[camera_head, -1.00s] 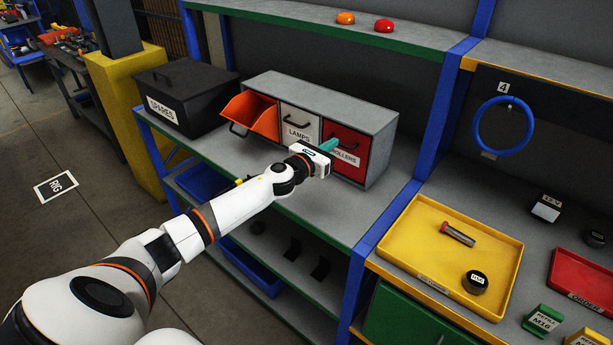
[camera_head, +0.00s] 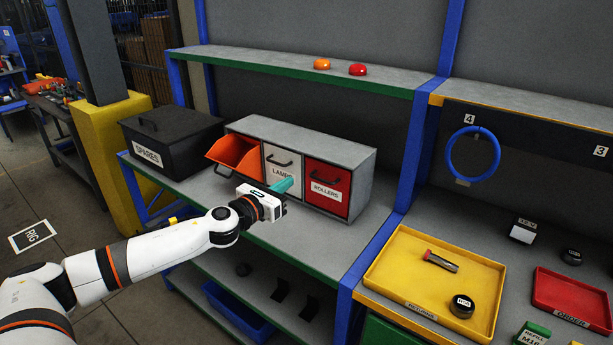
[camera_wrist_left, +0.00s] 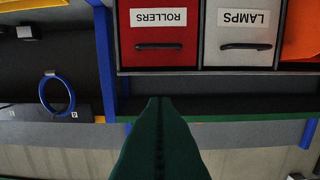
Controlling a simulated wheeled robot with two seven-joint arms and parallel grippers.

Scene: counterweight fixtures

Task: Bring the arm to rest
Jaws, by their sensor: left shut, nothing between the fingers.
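My left arm comes in from the left in the head view. Its gripper (camera_head: 287,186) has teal fingers, shut and empty, in front of the drawer cabinet (camera_head: 330,143). In the left wrist view the shut fingers (camera_wrist_left: 158,103) point toward the cabinet, apart from it. The white LAMPS drawer (camera_head: 281,166) and the red ROLLERS drawer (camera_head: 328,188) are closed. The orange drawer (camera_head: 236,152) on the left is tilted open. The LAMPS drawer (camera_wrist_left: 240,33) and ROLLERS drawer (camera_wrist_left: 158,33) appear upside down in the wrist view. My right gripper is not in view.
A black SPARES box (camera_head: 171,138) stands left of the cabinet. A blue post (camera_head: 424,120) separates this shelf from the right bench, which holds a yellow tray (camera_head: 390,262), a red tray (camera_head: 575,290) and a hanging blue ring (camera_head: 473,153). Orange and red domes (camera_head: 357,69) sit on the upper shelf.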

